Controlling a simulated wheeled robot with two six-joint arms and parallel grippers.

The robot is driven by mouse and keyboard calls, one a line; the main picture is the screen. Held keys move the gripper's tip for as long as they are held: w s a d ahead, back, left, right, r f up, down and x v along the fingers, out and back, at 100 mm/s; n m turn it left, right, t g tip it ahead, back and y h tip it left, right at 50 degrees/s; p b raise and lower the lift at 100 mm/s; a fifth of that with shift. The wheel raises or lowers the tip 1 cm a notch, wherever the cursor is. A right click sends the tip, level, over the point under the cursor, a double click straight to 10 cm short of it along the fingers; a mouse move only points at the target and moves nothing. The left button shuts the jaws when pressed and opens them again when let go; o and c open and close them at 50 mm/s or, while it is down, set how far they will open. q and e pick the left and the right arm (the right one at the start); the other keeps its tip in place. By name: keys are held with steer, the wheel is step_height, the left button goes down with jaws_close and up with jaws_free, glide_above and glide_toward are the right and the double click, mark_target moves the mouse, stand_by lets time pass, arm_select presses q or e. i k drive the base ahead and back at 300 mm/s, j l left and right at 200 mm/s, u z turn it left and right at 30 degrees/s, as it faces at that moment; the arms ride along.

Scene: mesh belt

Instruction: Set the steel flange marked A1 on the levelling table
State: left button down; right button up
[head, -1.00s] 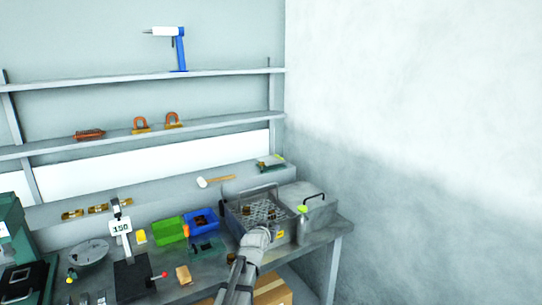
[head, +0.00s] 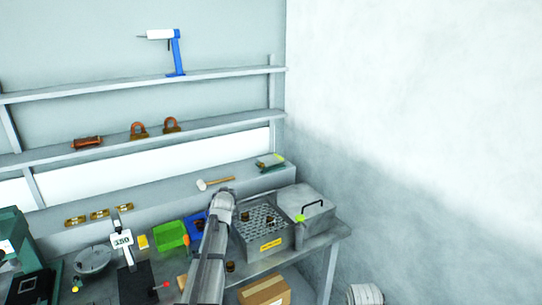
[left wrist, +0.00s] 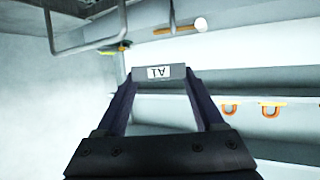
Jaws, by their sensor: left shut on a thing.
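My left gripper (head: 223,200) is above the bench, just left of the mesh-bottomed bin, in the head view; its fingertips are hard to make out there. In the left wrist view my left gripper (left wrist: 159,80) is shut on the steel flange (left wrist: 158,72), a small grey piece with an upside-down A1 label held between the fingertips. The flange is hidden in the head view. A round grey plate (head: 92,260) and a black flat plate (head: 135,285) stand on the bench at left; I cannot tell for sure which is the levelling table. My right gripper is not in view.
The bin (head: 270,245) holds brown parts. A lidded grey box (head: 305,202) stands right of it. Green (head: 170,235) and blue (head: 196,224) trays and a 150 sign (head: 122,241) stand left.

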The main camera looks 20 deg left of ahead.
mark_target(270, 160)
steer(key=i, duration=1.8)
